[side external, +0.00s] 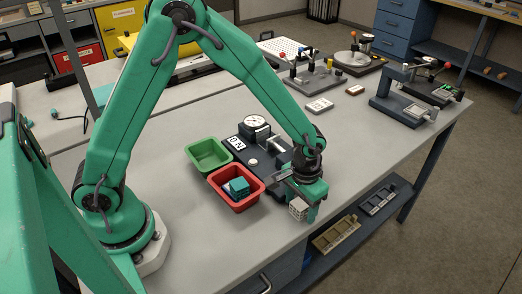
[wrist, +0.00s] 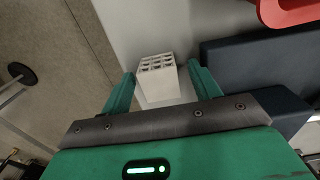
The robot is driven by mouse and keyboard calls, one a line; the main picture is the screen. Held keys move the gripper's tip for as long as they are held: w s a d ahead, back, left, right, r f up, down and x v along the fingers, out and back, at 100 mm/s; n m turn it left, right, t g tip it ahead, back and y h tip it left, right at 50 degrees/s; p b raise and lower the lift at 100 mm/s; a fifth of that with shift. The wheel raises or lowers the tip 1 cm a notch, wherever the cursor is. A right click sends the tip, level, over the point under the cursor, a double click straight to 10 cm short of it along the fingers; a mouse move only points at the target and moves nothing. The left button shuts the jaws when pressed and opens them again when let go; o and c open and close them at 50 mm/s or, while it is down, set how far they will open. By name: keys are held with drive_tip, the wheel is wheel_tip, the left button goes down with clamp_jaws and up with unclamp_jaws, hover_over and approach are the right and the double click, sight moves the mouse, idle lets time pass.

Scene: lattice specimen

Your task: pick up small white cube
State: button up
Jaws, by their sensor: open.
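The small white cube (wrist: 158,78) is a lattice block with a grid of holes on one face. In the wrist view it stands on the grey table, between and slightly beyond the two green fingers. My gripper (wrist: 162,88) is open, with a finger on each side of the cube and a visible gap to each. In the side view the cube (side external: 298,208) shows at my gripper (side external: 306,207), near the table's front edge. Part of the cube is hidden by the gripper there.
A red bin (side external: 258,204) holding a teal block (side external: 239,186) and a green bin (side external: 193,149) stand left of the gripper. The table edge is close in front. The table (side external: 345,150) is clear to the right.

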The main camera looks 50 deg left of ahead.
sight(301, 205)
drive_tip(key=shift+c, duration=0.2)
drive_tip(key=c, duration=1)
drive_tip(key=shift+r, duration=0.1)
drive_tip(key=shift+r, duration=0.7)
drive_tip(key=r, duration=0.3)
drive_tip(key=shift+s+d, duration=0.3)
drive_tip(key=s+d+r, duration=0.2)
drive_tip(key=s, duration=0.1)
drive_tip(key=s+d+r, duration=0.4)
drive_tip(key=s, duration=0.1)
drive_tip(key=shift+s+d+r, duration=0.2)
drive_tip(key=shift+s+d, duration=0.05)
drive_tip(key=shift+s, duration=0.1)
